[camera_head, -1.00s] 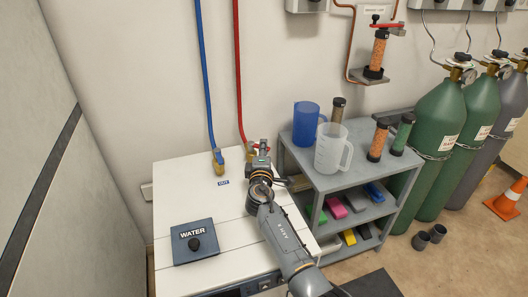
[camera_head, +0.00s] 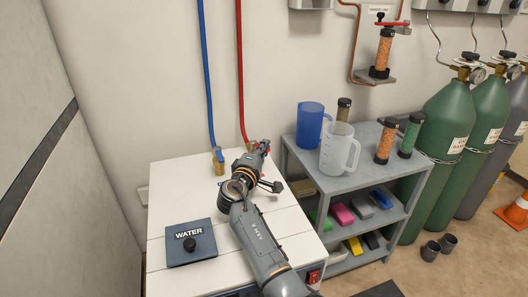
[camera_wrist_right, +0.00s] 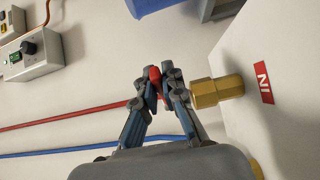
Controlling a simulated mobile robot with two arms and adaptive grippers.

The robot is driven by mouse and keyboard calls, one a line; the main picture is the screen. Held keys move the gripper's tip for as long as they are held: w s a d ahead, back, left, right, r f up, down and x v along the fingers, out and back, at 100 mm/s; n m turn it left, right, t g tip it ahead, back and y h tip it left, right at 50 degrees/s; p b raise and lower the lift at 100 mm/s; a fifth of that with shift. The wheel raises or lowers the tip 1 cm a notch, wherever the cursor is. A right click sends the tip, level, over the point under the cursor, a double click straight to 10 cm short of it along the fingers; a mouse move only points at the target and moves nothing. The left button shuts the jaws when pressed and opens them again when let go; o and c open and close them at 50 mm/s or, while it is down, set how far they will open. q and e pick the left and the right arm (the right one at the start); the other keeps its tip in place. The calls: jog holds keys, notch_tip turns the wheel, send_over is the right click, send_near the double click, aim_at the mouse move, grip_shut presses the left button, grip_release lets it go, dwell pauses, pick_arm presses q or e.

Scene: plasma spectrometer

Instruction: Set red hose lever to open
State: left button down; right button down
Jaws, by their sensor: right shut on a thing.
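The red hose (camera_head: 240,75) comes down the wall to a brass fitting at the back of the white cabinet (camera_head: 176,172). In the wrist view the brass fitting (camera_wrist_right: 218,91) stands beside a red "IN" label (camera_wrist_right: 264,82). My right gripper (camera_head: 262,148) is at this fitting; in the wrist view its fingers (camera_wrist_right: 158,80) are closed on the red lever (camera_wrist_right: 154,75), of which only a small red part shows between the fingertips. The blue hose (camera_head: 206,80) ends at another brass valve with a blue lever (camera_head: 219,157). My left gripper is not in view.
To the right, a grey shelf cart (camera_head: 345,182) carries a blue jug (camera_head: 310,124), a clear jug (camera_head: 338,150) and filter tubes. Green gas cylinders (camera_head: 440,140) stand further right.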

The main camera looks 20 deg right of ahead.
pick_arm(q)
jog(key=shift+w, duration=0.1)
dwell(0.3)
pick_arm(e)
jog(key=c, duration=1.4)
grip_release()
jog(key=shift+c, duration=0.2)
